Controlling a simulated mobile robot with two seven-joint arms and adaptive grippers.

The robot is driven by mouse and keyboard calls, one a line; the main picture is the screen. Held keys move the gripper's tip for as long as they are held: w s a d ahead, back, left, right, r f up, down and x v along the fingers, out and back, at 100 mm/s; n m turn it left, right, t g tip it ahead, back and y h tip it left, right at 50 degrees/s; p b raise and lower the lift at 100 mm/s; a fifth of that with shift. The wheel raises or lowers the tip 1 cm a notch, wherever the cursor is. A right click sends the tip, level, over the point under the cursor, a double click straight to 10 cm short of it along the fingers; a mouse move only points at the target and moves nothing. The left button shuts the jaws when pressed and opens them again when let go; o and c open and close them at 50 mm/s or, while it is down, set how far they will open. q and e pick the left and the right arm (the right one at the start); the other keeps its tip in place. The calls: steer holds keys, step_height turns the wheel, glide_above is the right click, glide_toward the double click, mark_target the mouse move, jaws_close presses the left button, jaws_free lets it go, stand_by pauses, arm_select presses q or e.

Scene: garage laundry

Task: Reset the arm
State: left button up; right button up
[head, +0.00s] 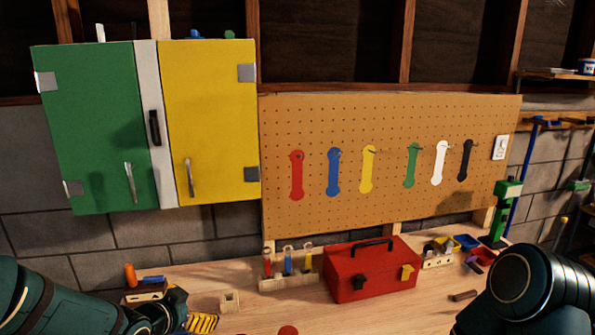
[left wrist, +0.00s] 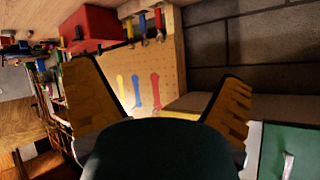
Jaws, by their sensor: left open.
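My left arm comes in at the bottom left of the head view, low over the workbench (head: 240,290). Its gripper (head: 200,322) shows there only partly, as ridged yellow finger pads at the lower edge. In the left wrist view, which is turned over, the left gripper (left wrist: 157,78) has its two yellow-padded fingers spread wide with nothing between them. Past the fingers I see the pegboard (left wrist: 172,60) and the red toolbox (left wrist: 92,25). My right arm shows as dark rounded links at the bottom right of the head view; its gripper is out of the picture.
A closed green and yellow wall cabinet (head: 97,130) hangs at the left. The red toolbox (head: 345,283), a wooden block with tools (head: 290,283) and a green stand (head: 505,205) line the bench's back. An orange-handled tool (head: 130,275) lies near my left arm.

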arm_select(q)
steer(key=s+d+f+n+g, duration=0.45)
steer(key=s+d+f, duration=0.25)
steer(key=s+f, duration=0.45)
steer(key=s+d+f+n+g, duration=0.4)
steer(key=s+d+f+g, duration=0.15)
steer(key=s+f, duration=0.55)
step_height(320, 180, down, 14)
steer(key=w+d+t+b, duration=0.1)
steer(key=b, duration=1)
steer(key=shift+w+r, duration=0.2)
steer(key=shift+r, duration=0.05)
